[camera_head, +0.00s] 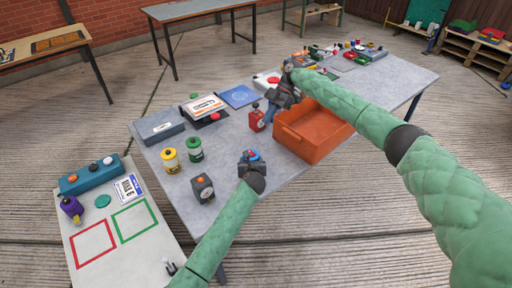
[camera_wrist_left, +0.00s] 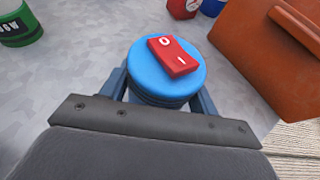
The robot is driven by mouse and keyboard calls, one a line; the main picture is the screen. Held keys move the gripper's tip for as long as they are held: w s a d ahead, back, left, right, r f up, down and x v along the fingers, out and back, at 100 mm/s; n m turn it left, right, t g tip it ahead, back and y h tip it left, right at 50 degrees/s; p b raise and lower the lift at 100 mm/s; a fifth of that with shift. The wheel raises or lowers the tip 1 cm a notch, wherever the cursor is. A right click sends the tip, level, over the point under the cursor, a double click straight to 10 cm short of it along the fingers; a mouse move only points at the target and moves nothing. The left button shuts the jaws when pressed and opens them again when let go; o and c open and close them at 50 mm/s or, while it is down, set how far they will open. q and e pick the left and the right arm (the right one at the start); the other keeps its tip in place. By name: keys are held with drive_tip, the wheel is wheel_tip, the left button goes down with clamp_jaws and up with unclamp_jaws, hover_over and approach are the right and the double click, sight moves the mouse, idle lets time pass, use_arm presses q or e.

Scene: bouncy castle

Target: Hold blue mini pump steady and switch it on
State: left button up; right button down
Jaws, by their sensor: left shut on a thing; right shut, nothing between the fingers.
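The blue mini pump (camera_wrist_left: 150,80) is a round blue body with a red rocker switch (camera_wrist_left: 174,56) on top, marked 0 and I. I cannot tell which side of the rocker is pressed down. In the head view the blue pump (camera_head: 253,154) is small and mostly covered by my left gripper (camera_head: 250,160), on the grey table near its front edge. My left gripper is shut around the pump's sides, one finger on each side in the wrist view. My right gripper (camera_head: 270,114) is shut and empty, behind and right of the pump, close to the orange crate.
The orange crate (camera_head: 310,149) stands right of the pump. A red can (camera_head: 256,119) is behind it. Green (camera_head: 195,150) and yellow (camera_head: 170,160) cans and a dark box with an orange knob (camera_head: 203,188) are to the left. A side table (camera_head: 122,232) stands lower left.

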drive_tip(key=shift+f, duration=0.1)
hover_over(256, 154)
drive_tip(key=w, duration=0.1)
drive_tip(key=f, duration=0.7)
drive_tip(key=shift+w+a, duration=0.2)
wheel_tip(256, 154, down, 2)
drive_tip(key=shift+s+d+f, duration=0.1)
drive_tip(key=shift+d+f, duration=0.1)
drive_tip(key=shift+f, duration=0.75)
drive_tip(key=shift+s+f, duration=0.15)
drive_tip(key=shift+f, duration=0.05)
drive_tip(key=shift+w, duration=0.2)
drive_tip(key=shift+w+a+r, duration=0.25)
drive_tip(key=shift+w+a, duration=0.15)
drive_tip(key=shift+w, duration=0.1)
